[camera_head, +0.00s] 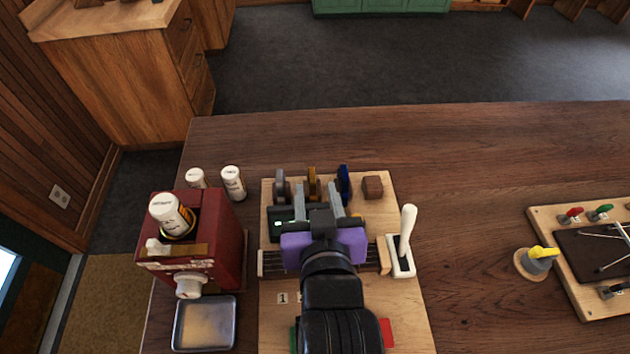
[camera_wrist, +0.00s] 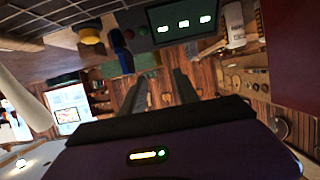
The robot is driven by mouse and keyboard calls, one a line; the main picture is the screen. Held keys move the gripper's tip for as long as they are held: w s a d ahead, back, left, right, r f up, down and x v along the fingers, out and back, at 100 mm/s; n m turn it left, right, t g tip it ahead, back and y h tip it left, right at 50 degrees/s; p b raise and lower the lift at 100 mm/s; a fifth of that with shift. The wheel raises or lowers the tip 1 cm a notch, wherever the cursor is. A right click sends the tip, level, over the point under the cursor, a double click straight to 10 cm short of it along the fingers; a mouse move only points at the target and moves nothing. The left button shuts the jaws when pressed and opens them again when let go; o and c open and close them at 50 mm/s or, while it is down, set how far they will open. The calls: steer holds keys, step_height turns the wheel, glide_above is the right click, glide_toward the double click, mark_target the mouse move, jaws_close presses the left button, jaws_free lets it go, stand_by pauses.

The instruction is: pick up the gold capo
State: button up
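The gold capo (camera_head: 312,181) stands upright on the wooden board, between a grey capo (camera_head: 281,187) on its left and a blue capo (camera_head: 344,184) on its right. My gripper (camera_head: 317,190) is open, its two grey fingers apart and pointing toward the capo row. In the head view the gold capo shows between and just beyond the fingertips; I cannot tell the height gap. In the wrist view the fingers (camera_wrist: 162,85) are apart with nothing seen held between them. I cannot make out the gold capo in that view.
A wooden block (camera_head: 372,187) stands right of the blue capo. A white-handled lever (camera_head: 405,240) rises at the board's right. A red machine (camera_head: 190,240) with white bottles and a metal tray (camera_head: 204,322) is at left. The table (camera_head: 470,160) is clear at the back right.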

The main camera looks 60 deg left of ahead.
mark_target(313, 184)
steer(key=shift+s+f, duration=0.1)
steer(key=shift+f, duration=0.25)
steer(key=shift+a+f+g, duration=0.2)
steer(key=shift+a+g, duration=0.05)
steer(key=shift+g, duration=0.05)
steer(key=shift+p+x, duration=0.55)
steer(key=shift+x, duration=3)
steer(key=shift+d+f, duration=0.1)
steer(key=shift+d, duration=0.05)
jaws_close()
